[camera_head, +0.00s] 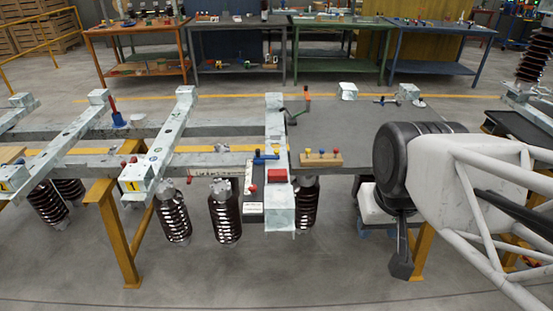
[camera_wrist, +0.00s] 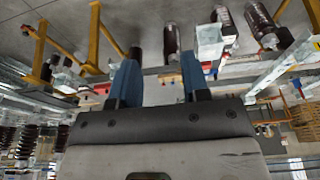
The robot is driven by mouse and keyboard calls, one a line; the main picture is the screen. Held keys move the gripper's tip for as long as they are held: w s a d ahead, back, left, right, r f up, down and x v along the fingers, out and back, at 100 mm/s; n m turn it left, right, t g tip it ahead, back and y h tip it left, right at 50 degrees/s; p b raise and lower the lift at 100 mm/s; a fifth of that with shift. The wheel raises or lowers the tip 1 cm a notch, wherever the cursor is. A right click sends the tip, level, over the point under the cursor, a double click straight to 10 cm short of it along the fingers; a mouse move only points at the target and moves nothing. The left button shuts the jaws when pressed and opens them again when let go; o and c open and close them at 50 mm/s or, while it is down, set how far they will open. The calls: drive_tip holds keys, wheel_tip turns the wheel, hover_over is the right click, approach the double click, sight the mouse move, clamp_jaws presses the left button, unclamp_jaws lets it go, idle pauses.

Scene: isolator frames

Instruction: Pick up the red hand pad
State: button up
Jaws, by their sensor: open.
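A small red block, which looks like the red hand pad (camera_head: 277,175), lies on the front end of a pale metal crossbeam (camera_head: 276,135) in the head view. My gripper (camera_head: 402,262) hangs at the right, well apart from the red pad and beyond the grey tabletop's front edge. In the wrist view my gripper (camera_wrist: 158,78) shows two blue-and-dark fingers spread apart with nothing between them. Small red patches show beyond the fingers there, but I cannot tell which is the pad.
A wooden block with coloured knobs (camera_head: 321,159) and a blue tool (camera_head: 265,158) lie near the pad. Dark ribbed insulators (camera_head: 224,212) hang below the frame. The grey tabletop (camera_head: 350,125) has clear room.

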drive_tip(key=shift+o, duration=0.4)
drive_tip(key=o, duration=0.6)
drive_tip(key=shift+w, duration=0.1)
drive_tip(key=n+g, duration=0.3)
drive_tip(key=n, duration=1.5)
hover_over(278, 171)
drive_tip(key=f, duration=2.5)
drive_tip(key=shift+s, duration=0.25)
drive_tip(key=shift+w+f, duration=0.2)
drive_tip(key=shift+f, duration=0.05)
